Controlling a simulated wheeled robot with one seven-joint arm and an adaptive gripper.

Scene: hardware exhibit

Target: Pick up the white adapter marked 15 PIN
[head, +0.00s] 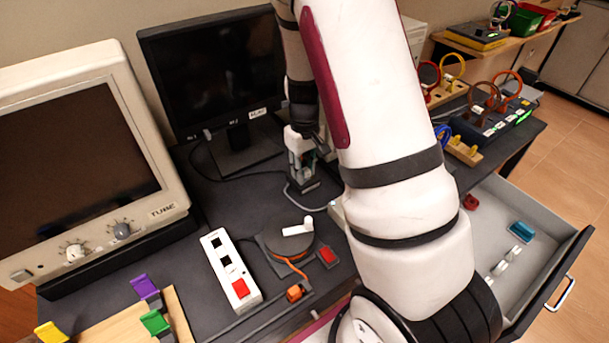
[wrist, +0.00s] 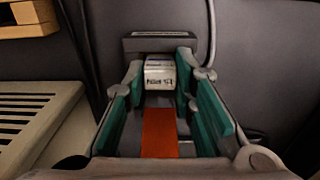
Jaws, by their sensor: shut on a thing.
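My gripper (wrist: 161,78) is shut on a small white block with dark lettering, the white adapter (wrist: 160,72), between its teal-padded fingertips. The lettering is too small to read surely. A dark grey block (wrist: 140,44) with a pale label strip lies just beyond the adapter; I cannot tell whether they touch. An orange-red strip (wrist: 160,132) shows between the fingers, nearer the wrist. In the head view my gripper (head: 304,176) points down at the desk in front of the black monitor, and the adapter is hard to make out there.
The black monitor (head: 218,75) stands behind my gripper, with a boxy TUBE monitor (head: 95,160) at left. A white power strip (head: 229,262) and a round grey device (head: 275,245) lie nearer. An open drawer (head: 551,232) is at right. Cables run close to my gripper.

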